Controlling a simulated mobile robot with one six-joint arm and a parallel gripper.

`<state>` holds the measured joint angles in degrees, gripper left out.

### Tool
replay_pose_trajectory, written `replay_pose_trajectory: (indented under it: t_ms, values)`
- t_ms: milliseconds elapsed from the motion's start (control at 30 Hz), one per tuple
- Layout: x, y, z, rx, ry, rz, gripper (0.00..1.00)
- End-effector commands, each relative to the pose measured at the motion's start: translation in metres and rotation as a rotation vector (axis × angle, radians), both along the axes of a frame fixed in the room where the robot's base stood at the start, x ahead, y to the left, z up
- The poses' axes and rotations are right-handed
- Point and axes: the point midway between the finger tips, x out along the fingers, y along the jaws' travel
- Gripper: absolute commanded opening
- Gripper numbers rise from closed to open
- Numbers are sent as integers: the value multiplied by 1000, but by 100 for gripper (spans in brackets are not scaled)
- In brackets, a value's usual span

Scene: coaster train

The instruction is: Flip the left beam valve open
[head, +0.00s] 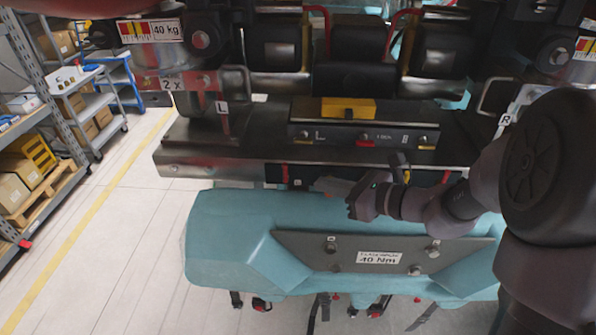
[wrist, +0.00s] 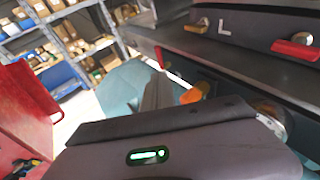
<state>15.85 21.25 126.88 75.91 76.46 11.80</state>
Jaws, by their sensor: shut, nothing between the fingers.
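A black control panel (head: 385,130) marked L sits on the dark metal beam (head: 240,150). A small brass-yellow lever (head: 304,134) is beside its L mark; it also shows in the wrist view (wrist: 198,26), lying along the panel face. I take this as the left beam valve, but cannot be sure. A red lever (head: 366,143) is at the panel's middle and also shows in the wrist view (wrist: 296,49). My gripper (head: 328,185) is shut and empty, pointing left below the beam's front edge, apart from the levers. Its narrow fingers show in the wrist view (wrist: 157,92).
A teal cover (head: 225,240) with a grey plate lies just below my gripper. A yellow block (head: 348,107) sits on the panel. An orange part (wrist: 192,95) is close beside my fingers. Shelving (head: 50,120) stands left, beyond open floor (head: 110,230).

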Motion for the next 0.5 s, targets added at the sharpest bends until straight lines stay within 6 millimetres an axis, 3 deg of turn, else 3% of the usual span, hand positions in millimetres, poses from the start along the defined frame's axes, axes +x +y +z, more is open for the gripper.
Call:
replay_pose_trajectory:
  t_ms: [300, 500]
  values:
    - [35, 51, -11, -1, 1, 3, 0]
    - [46, 65, -12, 0, -1, 1, 0]
